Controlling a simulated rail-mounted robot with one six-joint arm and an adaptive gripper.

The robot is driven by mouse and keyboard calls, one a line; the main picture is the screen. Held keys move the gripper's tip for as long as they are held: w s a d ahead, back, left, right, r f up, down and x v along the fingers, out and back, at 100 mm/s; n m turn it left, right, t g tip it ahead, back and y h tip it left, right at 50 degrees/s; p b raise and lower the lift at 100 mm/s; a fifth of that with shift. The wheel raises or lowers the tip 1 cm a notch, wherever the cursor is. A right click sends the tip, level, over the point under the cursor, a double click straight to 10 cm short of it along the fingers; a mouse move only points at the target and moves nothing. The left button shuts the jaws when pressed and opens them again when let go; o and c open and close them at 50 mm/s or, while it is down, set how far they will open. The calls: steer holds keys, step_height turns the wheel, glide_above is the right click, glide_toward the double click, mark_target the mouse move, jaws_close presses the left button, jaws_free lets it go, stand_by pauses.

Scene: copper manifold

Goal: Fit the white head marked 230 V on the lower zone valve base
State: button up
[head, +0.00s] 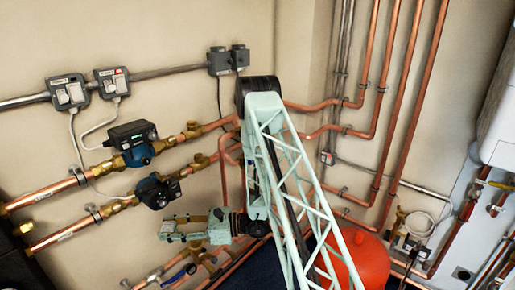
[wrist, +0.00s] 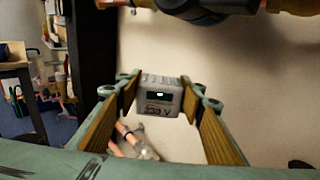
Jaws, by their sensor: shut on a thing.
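My gripper (head: 168,230) is in the head view, left of centre, below the two pumps. In the wrist view its wood-lined jaws (wrist: 158,92) are shut on a small pale grey-white box, the white head (wrist: 160,98). The head has a dark window and a marking that looks upside down and is hard to read. I cannot pick out the lower zone valve base for sure.
Two blue pumps (head: 136,150) (head: 155,190) sit on copper pipes above the gripper. Lower pipes with a blue-handled valve (head: 180,274) run just beneath it. A red vessel (head: 350,262) stands to the right. A table (wrist: 15,70) is at the far left in the wrist view.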

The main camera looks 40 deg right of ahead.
steer(key=shift+d, duration=0.1)
steer(key=d+r+m+t+h+p, duration=0.15)
steer(key=d+r, duration=0.35)
steer(key=d, duration=0.9)
steer(key=d+r+m+t+h+p, duration=0.1)
steer(key=d+r+m+t+h, duration=0.3)
steer(key=d, duration=1)
steer(key=d+r+m+t+h+p, duration=0.15)
steer(key=d+r, duration=0.55)
steer(key=d, duration=0.7)
steer(key=s+d+r+m+h, duration=0.1)
steer(key=s+d+r+h, duration=0.1)
steer(key=d, duration=0.6)
steer(key=s+d+r+h+p, duration=0.1)
steer(key=s+d+r, duration=0.3)
steer(key=d, duration=0.4)
steer(key=shift+s+r+m+h, duration=0.25)
steer(key=shift+s+m+h, duration=0.15)
steer(key=shift+s+h, duration=0.15)
steer(key=shift+a, duration=0.1)
steer(key=w+a, duration=0.1)
steer(key=w, duration=0.5)
steer(key=w+a+f+b, duration=0.1)
steer(key=w, duration=0.5)
steer(key=w+a+f, duration=0.1)
steer(key=w, duration=0.6)
steer(key=shift+w+a+f, duration=0.1)
steer(key=shift+a, duration=0.15)
steer(key=shift+f, duration=0.45)
